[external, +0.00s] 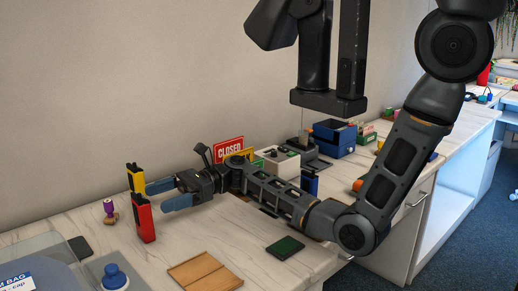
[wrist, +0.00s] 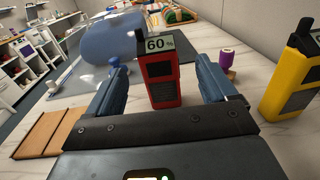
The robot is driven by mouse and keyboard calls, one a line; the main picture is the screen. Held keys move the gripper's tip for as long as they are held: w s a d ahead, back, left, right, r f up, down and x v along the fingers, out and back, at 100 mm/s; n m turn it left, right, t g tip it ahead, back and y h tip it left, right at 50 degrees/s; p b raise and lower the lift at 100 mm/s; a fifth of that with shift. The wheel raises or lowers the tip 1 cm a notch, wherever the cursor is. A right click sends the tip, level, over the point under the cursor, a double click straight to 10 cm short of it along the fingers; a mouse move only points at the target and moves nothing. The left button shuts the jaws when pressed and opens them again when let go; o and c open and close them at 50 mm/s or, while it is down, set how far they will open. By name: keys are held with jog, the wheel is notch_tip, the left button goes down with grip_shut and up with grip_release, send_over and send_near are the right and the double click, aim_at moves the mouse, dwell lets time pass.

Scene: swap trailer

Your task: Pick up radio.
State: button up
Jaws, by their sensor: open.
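A red upright handheld device with a black top, which looks like a radio (external: 144,222), stands on the pale counter near its left part. In the wrist view the red radio (wrist: 164,92) shows between my two blue fingers, with a "60" label at its top. A similar yellow radio (external: 137,180) with a black top stands just behind it, and at the right edge of the wrist view (wrist: 292,88). My gripper (external: 156,197) is open and empty, low over the counter, pointing at the red radio. I cannot tell whether a finger touches it.
A purple spool (external: 109,211) stands left of the radios. Brown boards (external: 205,272) and a dark green block (external: 285,247) lie near the front edge. A blue-topped item (external: 114,277) sits at front left. A red "CLOSED" sign (external: 229,151) and a pale box (external: 277,161) stand behind my arm.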

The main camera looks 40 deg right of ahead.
aim_at(135, 208)
jog(key=shift+s+a, duration=0.1)
jog(key=shift+a, duration=1.15)
jog(key=shift+w+a+f+p, duration=0.15)
jog(key=shift+a+p, duration=0.1)
jog(key=shift+a, duration=1.1)
jog(key=shift+w+a+f+p, duration=0.15)
jog(key=shift+a+p, duration=0.1)
jog(key=shift+a, duration=1.1)
jog(key=shift+s, duration=0.1)
jog(key=shift+c, duration=0.3)
jog(key=c, duration=1.2)
jog(key=shift+o, duration=0.2)
jog(key=shift+r, duration=0.1)
